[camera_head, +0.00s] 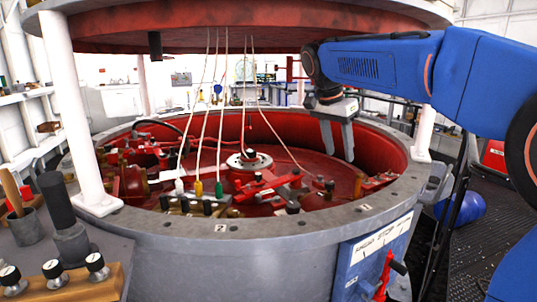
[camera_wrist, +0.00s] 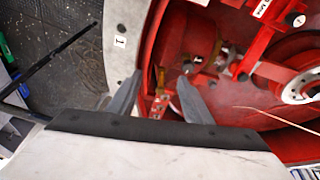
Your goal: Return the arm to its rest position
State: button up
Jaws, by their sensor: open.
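My gripper (camera_head: 338,138) hangs pointing down at the right side of the round vat, inside its rim and above the red floor. The two grey fingers are apart with nothing between them. In the wrist view my gripper (camera_wrist: 157,95) shows its open fingers over the vat's edge and red inside. My blue arm reaches in from the right of the head view, under the raised lid.
The grey vat rim (camera_head: 270,228) surrounds red fittings and cables (camera_head: 220,125). The raised lid (camera_head: 250,25) hangs overhead on white posts (camera_head: 75,110). A lever panel (camera_head: 375,265) is on the vat's front. A blue ball-like object (camera_head: 462,208) lies on the floor at right.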

jog(key=s+d+f+n+t+y, duration=0.1)
jog(key=s+d+f+n, duration=0.25)
jog(key=s, duration=0.45)
jog(key=s+d+f+n+y, duration=0.1)
jog(key=s+d+f+n, duration=0.2)
jog(key=s, duration=0.6)
jog(key=s+d+f+n+t+y, duration=0.1)
jog(key=s+f+n, duration=0.3)
jog(key=s+f, duration=1.2)
jog(key=shift+d+f+t, duration=0.45)
jog(key=shift+f+t, duration=0.05)
jog(key=shift+f, duration=0.05)
jog(key=shift+s+n, duration=0.1)
jog(key=shift+n, duration=0.15)
